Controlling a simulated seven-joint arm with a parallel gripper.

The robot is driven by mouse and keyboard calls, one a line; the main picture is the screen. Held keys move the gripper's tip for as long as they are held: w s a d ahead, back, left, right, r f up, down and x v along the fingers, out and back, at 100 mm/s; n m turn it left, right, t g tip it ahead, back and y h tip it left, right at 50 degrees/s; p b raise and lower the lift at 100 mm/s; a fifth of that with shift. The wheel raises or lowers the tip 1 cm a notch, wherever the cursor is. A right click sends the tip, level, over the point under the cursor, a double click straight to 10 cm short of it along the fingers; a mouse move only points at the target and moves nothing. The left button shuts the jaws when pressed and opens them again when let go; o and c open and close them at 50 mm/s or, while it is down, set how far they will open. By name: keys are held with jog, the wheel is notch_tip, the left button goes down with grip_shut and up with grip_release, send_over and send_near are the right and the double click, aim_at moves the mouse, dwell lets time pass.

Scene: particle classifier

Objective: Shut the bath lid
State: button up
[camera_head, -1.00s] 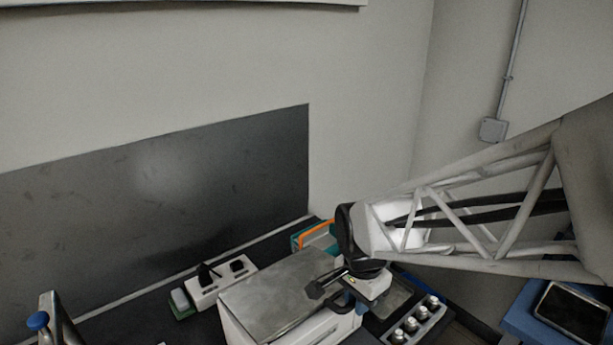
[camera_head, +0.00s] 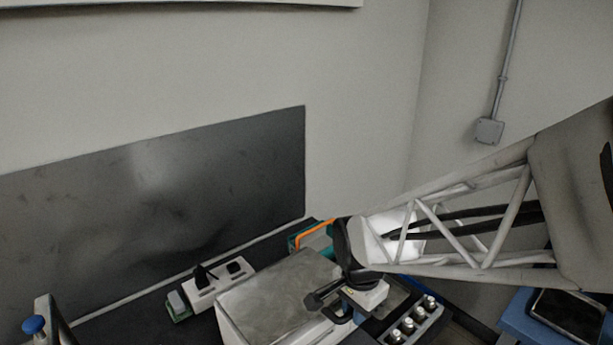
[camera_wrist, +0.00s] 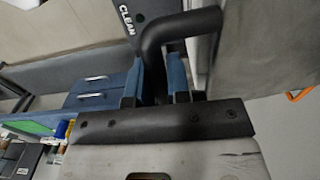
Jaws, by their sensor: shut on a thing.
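The bath is a white box (camera_head: 229,330) at the bottom middle of the head view. Its flat grey metal lid (camera_head: 275,297) lies over the top, looking close to level. I cannot tell whether its edge touches the rim all round. A black bar handle (camera_wrist: 178,30) stands out from the lid, which is also in the wrist view (camera_wrist: 256,40). My gripper (camera_wrist: 155,85) has its blue fingers on either side of the handle and is shut on it. In the head view my gripper (camera_head: 340,305) is at the lid's right edge, and my wrist partly hides that side.
A rack of capped bottles (camera_head: 412,322) stands right of the bath. A white power strip (camera_head: 220,286) lies to the left, against a dark wall panel (camera_head: 150,215). Orange and teal things (camera_head: 312,238) stand behind. A blue surface with a dark tablet (camera_head: 567,316) is at far right.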

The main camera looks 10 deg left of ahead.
jog(key=shift+s+d+f, duration=0.1)
jog(key=shift+s+f, duration=0.05)
jog(key=shift+f, duration=1.4)
jog(key=shift+f, duration=0.5)
jog(key=o, duration=0.7)
jog(key=shift+r, duration=0.1)
jog(key=shift+r, duration=0.15)
jog(key=shift+r, duration=3.35)
